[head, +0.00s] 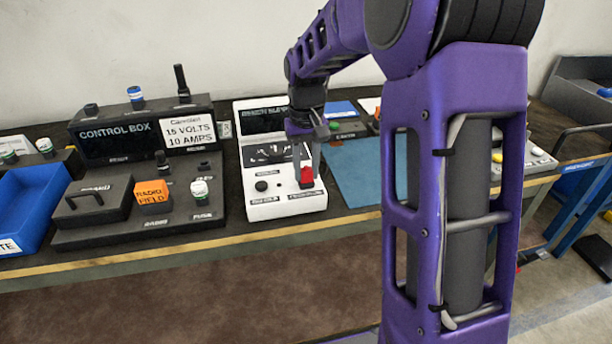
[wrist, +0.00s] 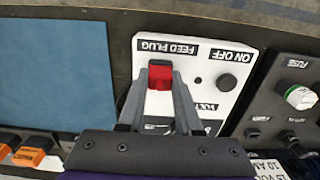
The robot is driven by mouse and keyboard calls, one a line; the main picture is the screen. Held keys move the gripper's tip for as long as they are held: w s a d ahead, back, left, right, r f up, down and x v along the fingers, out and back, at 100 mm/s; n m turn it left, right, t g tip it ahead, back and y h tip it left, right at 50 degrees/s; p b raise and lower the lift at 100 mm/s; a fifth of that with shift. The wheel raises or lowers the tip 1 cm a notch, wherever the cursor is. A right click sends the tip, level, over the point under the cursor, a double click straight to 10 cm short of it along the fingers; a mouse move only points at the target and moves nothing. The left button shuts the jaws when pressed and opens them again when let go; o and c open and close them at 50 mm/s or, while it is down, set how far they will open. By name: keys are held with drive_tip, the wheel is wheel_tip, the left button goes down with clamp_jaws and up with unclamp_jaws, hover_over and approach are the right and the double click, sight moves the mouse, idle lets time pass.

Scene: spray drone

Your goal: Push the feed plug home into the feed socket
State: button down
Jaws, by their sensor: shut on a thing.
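The feed plug is a red block (wrist: 160,76) between the fingers of my gripper (wrist: 161,84) in the wrist view. My gripper is shut on it. In the head view the red plug (head: 306,177) shows at the front right of the white unit (head: 272,212), with my gripper (head: 307,165) coming down on it from above. The plug is over the spot labelled "FEED PLUG" in the wrist view. The feed socket is hidden under the plug and fingers. I cannot tell how deep the plug sits.
The black control box (head: 110,135) stands left of the white unit, with a lower black panel in front holding an orange block (head: 151,193) and a green-white cap (head: 199,189). A blue mat (head: 365,165) lies clear to the right. A blue bin (head: 35,195) is at far left.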

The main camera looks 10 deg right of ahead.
sight(306, 169)
drive_tip(key=shift+r, duration=0.15)
drive_tip(key=shift+r+p, duration=2.65)
drive_tip(key=shift+r, duration=0.25)
